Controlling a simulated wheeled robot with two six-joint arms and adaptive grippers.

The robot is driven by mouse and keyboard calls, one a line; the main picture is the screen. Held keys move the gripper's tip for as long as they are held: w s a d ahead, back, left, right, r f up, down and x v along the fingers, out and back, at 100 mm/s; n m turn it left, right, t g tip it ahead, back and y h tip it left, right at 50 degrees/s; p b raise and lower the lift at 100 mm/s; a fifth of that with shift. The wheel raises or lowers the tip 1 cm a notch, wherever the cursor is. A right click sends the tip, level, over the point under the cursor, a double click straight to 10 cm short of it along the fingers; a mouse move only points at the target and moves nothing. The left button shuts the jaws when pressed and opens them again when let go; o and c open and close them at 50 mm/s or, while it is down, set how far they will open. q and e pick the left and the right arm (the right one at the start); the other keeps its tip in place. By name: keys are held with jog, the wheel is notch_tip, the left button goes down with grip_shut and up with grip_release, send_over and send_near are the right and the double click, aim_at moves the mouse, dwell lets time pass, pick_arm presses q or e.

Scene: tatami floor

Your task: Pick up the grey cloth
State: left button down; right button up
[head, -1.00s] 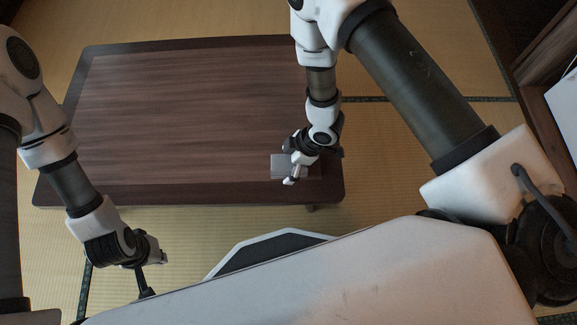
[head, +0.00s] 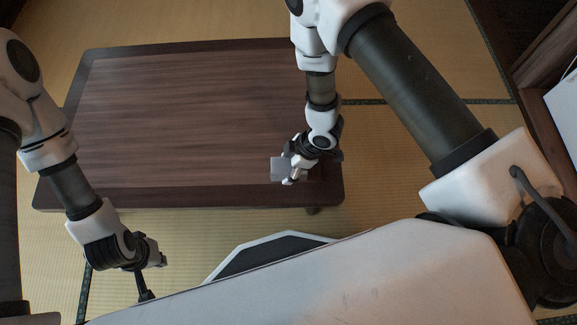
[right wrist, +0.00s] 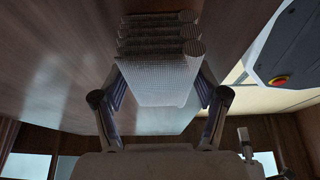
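The grey cloth (head: 278,168) is at the near right corner of the low dark table in the head view. My right gripper (head: 291,171) is at the cloth, partly covering it. In the right wrist view the cloth (right wrist: 158,75) looks folded in several layers, with a woven texture. The two fingers of my right gripper (right wrist: 160,95) press on its opposite sides. The gap between cloth and tabletop is hard to judge. My left gripper (head: 152,272) is off the table at the lower left; its finger opening is unclear.
The low wooden table (head: 180,120) is otherwise bare and stands on a tatami floor (head: 210,235). Dark wooden furniture (head: 545,65) is at the upper right.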

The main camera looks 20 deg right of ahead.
aim_at(289, 165)
jog(key=c, duration=0.6)
notch_tip(289, 165, up, 19)
jog(key=p, duration=0.7)
jog(key=shift+f, duration=0.2)
